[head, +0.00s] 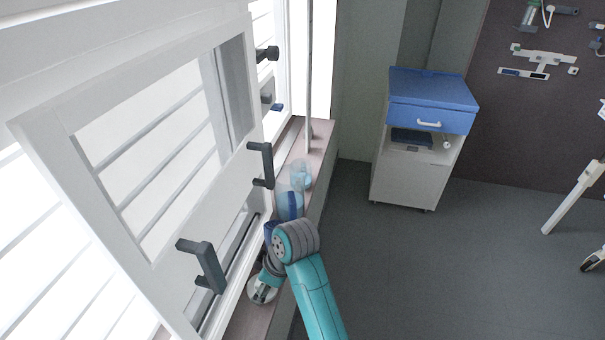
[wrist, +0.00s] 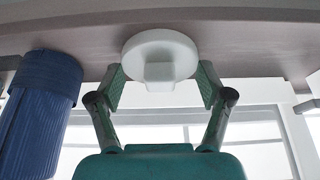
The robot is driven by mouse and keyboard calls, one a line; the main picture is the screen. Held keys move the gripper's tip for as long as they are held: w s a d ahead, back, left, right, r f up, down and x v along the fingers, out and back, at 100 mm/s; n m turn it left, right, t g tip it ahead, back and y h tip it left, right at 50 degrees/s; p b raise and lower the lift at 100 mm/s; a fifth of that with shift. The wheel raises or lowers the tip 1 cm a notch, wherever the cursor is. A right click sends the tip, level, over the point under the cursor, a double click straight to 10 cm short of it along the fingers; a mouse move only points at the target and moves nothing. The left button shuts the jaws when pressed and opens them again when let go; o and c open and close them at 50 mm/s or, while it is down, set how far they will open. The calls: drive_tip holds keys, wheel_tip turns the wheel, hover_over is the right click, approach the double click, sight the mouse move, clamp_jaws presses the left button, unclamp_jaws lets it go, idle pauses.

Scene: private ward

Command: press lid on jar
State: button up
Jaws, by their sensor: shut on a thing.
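The lid (wrist: 160,52), a white round disc with a square knob, is in the wrist view. In the head view my teal arm bends down over the window sill, and the gripper's fingers are hard to make out there. I cannot pick out the jar surely; whether anything is under the lid is hidden. A clear, pale-blue vessel (head: 301,174) stands on the sill beyond my arm.
A blue ribbed cylinder (wrist: 42,105) is close beside my gripper in the wrist view. The sill (head: 318,150) is narrow. An open white window sash (head: 130,255) with dark handles leans in at left. A bedside cabinet (head: 412,180) stands beyond; the floor between is clear.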

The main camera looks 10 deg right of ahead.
drive_tip(key=shift+r, duration=0.1)
drive_tip(key=shift+c, duration=0.7)
drive_tip(key=shift+r, duration=0.1)
clamp_jaws()
drive_tip(key=shift+r, duration=1.55)
